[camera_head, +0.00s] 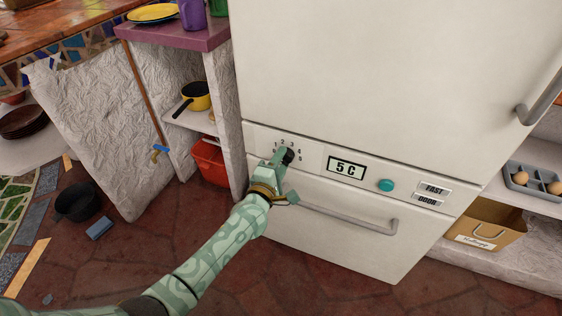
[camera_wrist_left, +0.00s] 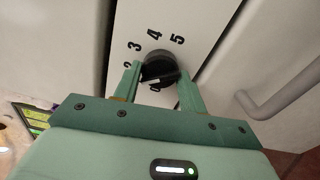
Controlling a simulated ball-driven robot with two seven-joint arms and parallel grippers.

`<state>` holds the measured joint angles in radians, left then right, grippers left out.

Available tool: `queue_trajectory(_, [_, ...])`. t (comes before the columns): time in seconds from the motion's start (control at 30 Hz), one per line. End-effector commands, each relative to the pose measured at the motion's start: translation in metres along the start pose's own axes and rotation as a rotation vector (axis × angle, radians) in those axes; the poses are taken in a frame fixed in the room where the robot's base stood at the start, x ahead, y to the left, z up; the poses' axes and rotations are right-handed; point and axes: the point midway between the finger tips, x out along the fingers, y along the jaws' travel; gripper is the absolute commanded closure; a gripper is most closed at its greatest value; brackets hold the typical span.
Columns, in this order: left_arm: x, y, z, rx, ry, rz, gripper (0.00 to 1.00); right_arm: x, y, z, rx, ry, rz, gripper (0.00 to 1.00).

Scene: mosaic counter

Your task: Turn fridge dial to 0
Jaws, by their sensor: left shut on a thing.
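The fridge dial (camera_head: 288,156) is a black round knob on the white panel between the fridge doors, with numbers printed around it. In the left wrist view the dial (camera_wrist_left: 160,68) sits between the two green fingers of my left gripper (camera_wrist_left: 158,85), with 3, 4 and 5 readable above it. My left gripper (camera_head: 281,157) is shut on the dial in the head view and covers part of its scale. Which number the dial points to is not clear. My right gripper is not in view.
A display (camera_head: 345,168) reads 5 C, with a teal button (camera_head: 386,185) to its right. A lower door handle (camera_head: 345,217) runs below the panel. An open cabinet with a red bin (camera_head: 210,162) stands left. A pot (camera_head: 77,202) is on the tiled floor.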

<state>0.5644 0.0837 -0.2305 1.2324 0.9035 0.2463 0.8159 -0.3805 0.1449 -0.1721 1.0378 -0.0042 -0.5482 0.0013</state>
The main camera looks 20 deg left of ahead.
Motion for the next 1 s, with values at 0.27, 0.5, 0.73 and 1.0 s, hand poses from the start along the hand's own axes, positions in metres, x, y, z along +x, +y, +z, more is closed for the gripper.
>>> queue_trajectory(0.27, [-0.001, -0.003, -0.001, -0.259, 0.001, -0.003, 0.82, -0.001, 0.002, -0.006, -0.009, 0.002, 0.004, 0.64])
queue_trajectory(0.5, [-0.001, -0.004, -0.001, -0.487, 0.001, -0.005, 0.82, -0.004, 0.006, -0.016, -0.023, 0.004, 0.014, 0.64])
queue_trajectory(0.73, [-0.001, -0.005, -0.001, -0.705, 0.001, -0.005, 0.82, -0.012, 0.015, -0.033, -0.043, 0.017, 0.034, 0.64])
queue_trajectory(1.0, [-0.001, -0.005, 0.0, -0.931, 0.002, -0.006, 0.82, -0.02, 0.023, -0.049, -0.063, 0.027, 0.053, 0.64])
